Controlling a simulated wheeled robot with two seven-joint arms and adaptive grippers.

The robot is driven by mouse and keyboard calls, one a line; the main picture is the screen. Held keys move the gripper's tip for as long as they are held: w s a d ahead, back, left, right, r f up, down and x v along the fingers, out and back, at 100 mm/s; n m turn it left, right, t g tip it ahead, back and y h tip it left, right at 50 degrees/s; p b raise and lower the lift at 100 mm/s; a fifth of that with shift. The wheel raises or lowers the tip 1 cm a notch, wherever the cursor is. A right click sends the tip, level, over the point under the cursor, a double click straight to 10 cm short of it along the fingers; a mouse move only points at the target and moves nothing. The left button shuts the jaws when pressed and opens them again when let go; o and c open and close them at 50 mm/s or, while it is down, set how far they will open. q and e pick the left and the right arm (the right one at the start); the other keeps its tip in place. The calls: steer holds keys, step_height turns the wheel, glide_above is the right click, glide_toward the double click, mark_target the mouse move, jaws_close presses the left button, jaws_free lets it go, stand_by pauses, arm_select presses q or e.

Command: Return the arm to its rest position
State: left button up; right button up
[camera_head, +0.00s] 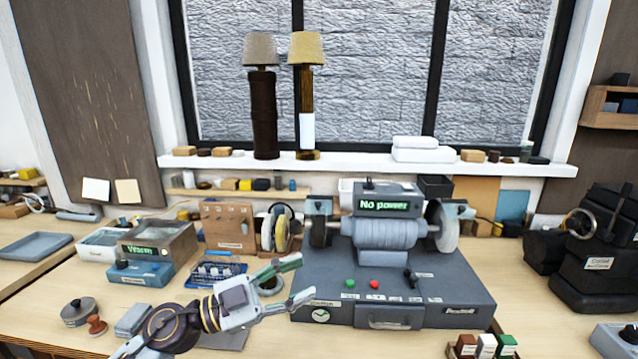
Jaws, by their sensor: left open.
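My left gripper (297,281) comes in from the lower left and hangs over the bench in front of the grinder. Its two fingers are spread apart, and I see nothing between them. My right gripper does not show. Two lamps stand on the window sill: one with a grey shade (261,50) and a dark body, one with a yellow shade (306,48) and a part-white body.
A bench grinder (385,235) on a grey base (455,290) reads "No power". A blue box (143,272) and a unit reading "Warm" (160,245) stand left. A black machine (600,260) is far right. Bare bench (540,300) lies between.

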arm_select(q)
steer(key=w+a+n+t+y, duration=0.6)
steer(key=a+n+t+y, duration=0.3)
steer(key=n+t, duration=0.35)
steer(key=s+a+f+n+g+y, duration=0.1)
steer(key=a+f+n+g+y, duration=0.35)
steer(key=f, duration=0.55)
steer(key=s+a+f+n+g+y, duration=0.1)
steer(key=s+a+f+n+y, duration=0.15)
steer(key=a+f+y, duration=0.55)
steer(key=s+d+f+m+g+h, duration=0.1)
steer(key=s+d+f+g+h, duration=0.25)
steer(key=s+f+g, duration=1.05)
steer(key=s+f+t+y, duration=0.1)
steer(key=s+f, duration=0.2)
steer(key=f, duration=1.5)
steer(key=s+f+t, duration=0.1)
steer(key=s+f, duration=0.2)
steer(key=f, duration=1.4)
steer(key=s+a+f, duration=0.3)
steer(key=s+f, duration=0.7)
steer(key=s, duration=0.1)
steer(key=s+a+f, duration=0.3)
steer(key=s+f, duration=0.7)
steer(key=s, duration=0.1)
steer(key=shift+s+f+m+g, duration=0.15)
steer(key=shift+f+m+g, duration=0.05)
steer(key=shift+m+g, duration=0.25)
